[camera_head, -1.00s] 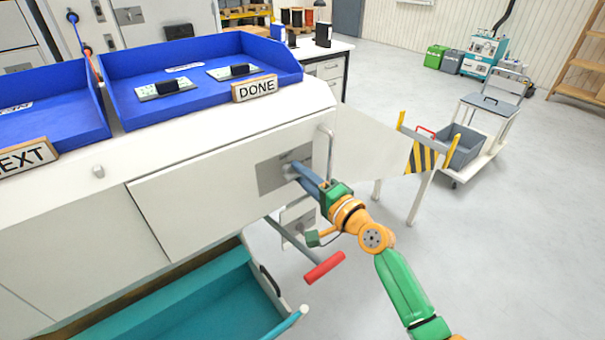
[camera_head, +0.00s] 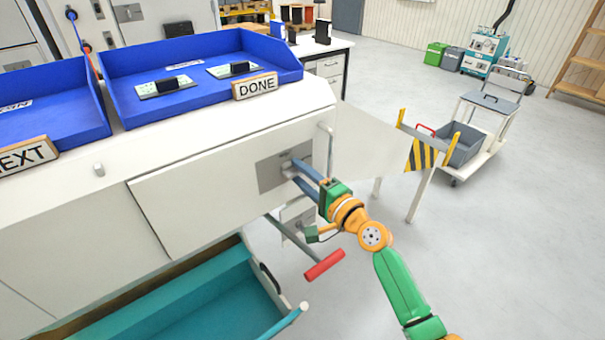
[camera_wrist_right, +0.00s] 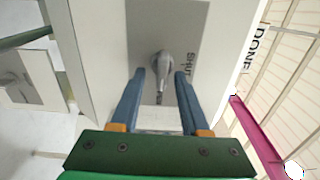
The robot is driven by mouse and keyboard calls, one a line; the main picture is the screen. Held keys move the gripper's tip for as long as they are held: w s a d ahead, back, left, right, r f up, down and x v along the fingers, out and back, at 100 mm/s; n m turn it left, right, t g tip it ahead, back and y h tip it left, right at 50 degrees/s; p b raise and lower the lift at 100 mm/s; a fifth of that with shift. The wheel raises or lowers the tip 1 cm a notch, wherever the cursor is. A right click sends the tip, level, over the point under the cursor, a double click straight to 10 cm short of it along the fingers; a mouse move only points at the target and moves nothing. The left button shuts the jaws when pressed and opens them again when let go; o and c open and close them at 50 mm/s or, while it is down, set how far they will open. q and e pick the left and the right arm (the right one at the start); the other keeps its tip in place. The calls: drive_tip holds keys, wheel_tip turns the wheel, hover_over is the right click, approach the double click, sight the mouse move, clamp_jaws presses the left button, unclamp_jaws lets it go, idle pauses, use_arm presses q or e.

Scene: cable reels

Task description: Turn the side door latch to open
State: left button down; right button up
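The grey latch (camera_wrist_right: 162,68) sits on a grey metal plate (camera_head: 268,180) at the right end of the white cabinet's side door (camera_head: 205,190). In the right wrist view the plate (camera_wrist_right: 196,22) carries the word SHUT beside the latch. My right gripper (camera_head: 298,170) is at the plate with two blue fingers spread. In the wrist view the fingers of the gripper (camera_wrist_right: 160,73) stand on either side of the latch, with a gap showing on both sides. The latch handle points down between them. My left gripper is not in view.
Blue trays (camera_head: 205,53) stand on the cabinet top, one behind a DONE sign (camera_head: 255,87). A bar with a red grip (camera_head: 324,265) and a teal open bin (camera_head: 190,310) are below the door. A white panel with a striped barrier (camera_head: 423,155) stands at right.

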drive_tip(key=v, duration=0.7)
drive_tip(key=shift+p, duration=0.3)
